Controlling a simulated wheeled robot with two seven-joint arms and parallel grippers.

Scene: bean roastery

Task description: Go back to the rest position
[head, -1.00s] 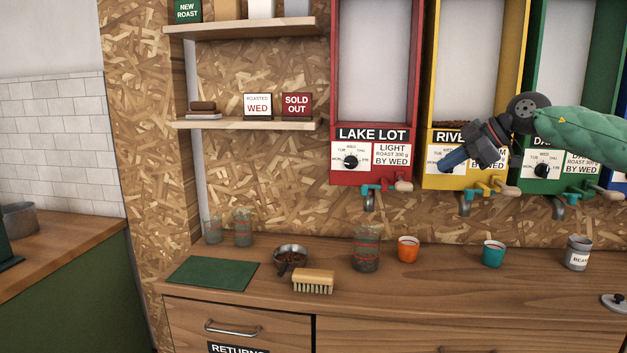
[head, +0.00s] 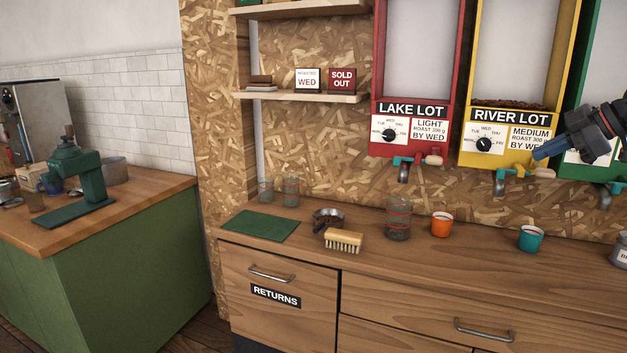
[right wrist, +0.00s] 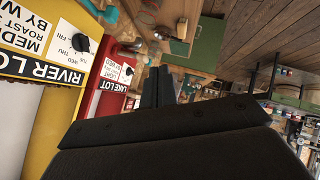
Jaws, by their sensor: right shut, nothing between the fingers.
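My right gripper (head: 543,152) is in the head view at the right edge, in front of the yellow River Lot dispenser (head: 512,115) and the green dispenser (head: 572,105). Its blue-tipped fingers are shut with nothing between them and point left. In the right wrist view the dark fingers (right wrist: 158,88) lie together, with the River Lot and Lake Lot labels to their left. My left gripper is in neither view.
The wooden counter (head: 400,285) bears a green mat (head: 258,226), a brush (head: 343,241), a metal scoop (head: 327,218), a glass (head: 398,222), an orange cup (head: 441,224) and a teal cup (head: 531,238). The red Lake Lot dispenser (head: 412,110) hangs above. A green-sided counter (head: 120,270) stands left.

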